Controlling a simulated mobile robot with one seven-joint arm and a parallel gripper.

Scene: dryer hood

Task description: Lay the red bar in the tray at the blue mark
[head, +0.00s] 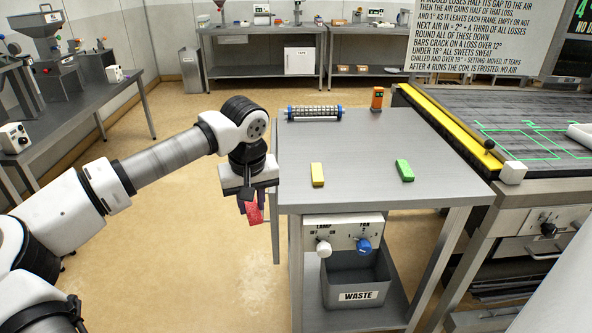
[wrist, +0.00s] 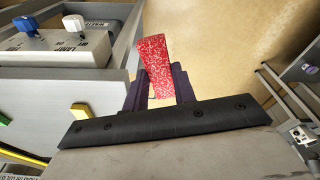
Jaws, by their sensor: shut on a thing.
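The red bar (head: 254,213), speckled with white, hangs below my gripper (head: 249,203) just left of the steel table, over the floor. In the wrist view my gripper's dark fingers (wrist: 160,90) are shut on the red bar (wrist: 154,62), which sticks out past the fingertips. A white object (head: 580,134), cut off by the right edge of the head view, rests on the dark slatted bed; I cannot tell whether it is a tray. I see no blue mark; the only clear blue parts are a knob (head: 363,246) and the roller's ends.
A yellow bar (head: 317,175) and a green bar (head: 404,170) lie on the steel table (head: 360,140). A roller (head: 314,113) and an orange device (head: 377,98) stand at its back. The lamp and fan panel (head: 343,232) and waste bin (head: 358,278) are below. The tabletop's middle is clear.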

